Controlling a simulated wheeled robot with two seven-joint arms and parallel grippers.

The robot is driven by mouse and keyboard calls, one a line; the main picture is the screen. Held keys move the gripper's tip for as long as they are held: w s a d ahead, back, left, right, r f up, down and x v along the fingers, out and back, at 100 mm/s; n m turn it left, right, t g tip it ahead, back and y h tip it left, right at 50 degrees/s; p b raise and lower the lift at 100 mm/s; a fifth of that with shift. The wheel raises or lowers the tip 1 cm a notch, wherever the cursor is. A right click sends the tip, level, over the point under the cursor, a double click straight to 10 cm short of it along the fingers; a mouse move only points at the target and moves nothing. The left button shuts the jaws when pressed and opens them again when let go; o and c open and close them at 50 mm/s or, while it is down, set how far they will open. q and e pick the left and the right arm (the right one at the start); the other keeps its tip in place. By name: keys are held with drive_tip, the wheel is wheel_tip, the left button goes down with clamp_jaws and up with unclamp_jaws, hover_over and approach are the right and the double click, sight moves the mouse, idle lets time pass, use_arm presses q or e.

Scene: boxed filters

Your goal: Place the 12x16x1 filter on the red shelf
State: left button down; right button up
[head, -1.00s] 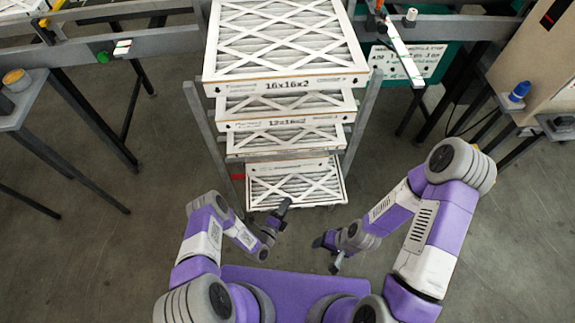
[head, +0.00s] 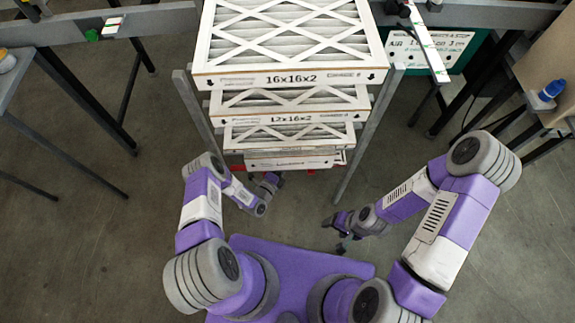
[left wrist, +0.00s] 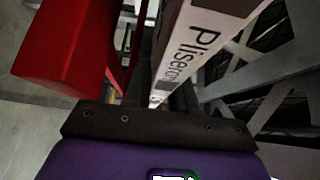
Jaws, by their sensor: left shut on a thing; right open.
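The lowest white filter (head: 292,163) shows as a thin edge at the bottom of the rack in the head view; its size label is unreadable. Red shelf parts (head: 318,171) show just below it. My left gripper (head: 271,183) is shut at the filter's near left edge. In the left wrist view, a white filter edge (left wrist: 205,45) with printed letters runs away from the gripper, beside a red shelf part (left wrist: 78,45). The fingertips are hard to make out there. My right gripper (head: 343,231) is open and empty, low and right of the rack's front.
Above are filters marked 16x16x2 (head: 285,80) and 12x16x2 (head: 288,118), and another (head: 288,136) below them. Grey rack posts (head: 368,135) flank the stack. Tables stand left and right; the floor (head: 95,235) in front is clear.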

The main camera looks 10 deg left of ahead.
use_arm(q)
wheel_tip(320, 180, down, 2)
drive_tip(key=shift+s+f+b, duration=0.1)
drive_tip(key=shift+b, duration=0.4)
use_arm(e)
drive_tip(key=shift+s+d+f, duration=0.15)
drive_tip(key=shift+s+f, duration=0.05)
drive_tip(key=shift+f, duration=0.75)
use_arm(q)
drive_tip(key=c, duration=0.9)
unclamp_jaws()
drive_tip(key=p+v, duration=0.3)
drive_tip(key=v, duration=0.9)
use_arm(e)
wheel_tip(320, 180, up, 3)
drive_tip(key=shift+r, duration=0.2)
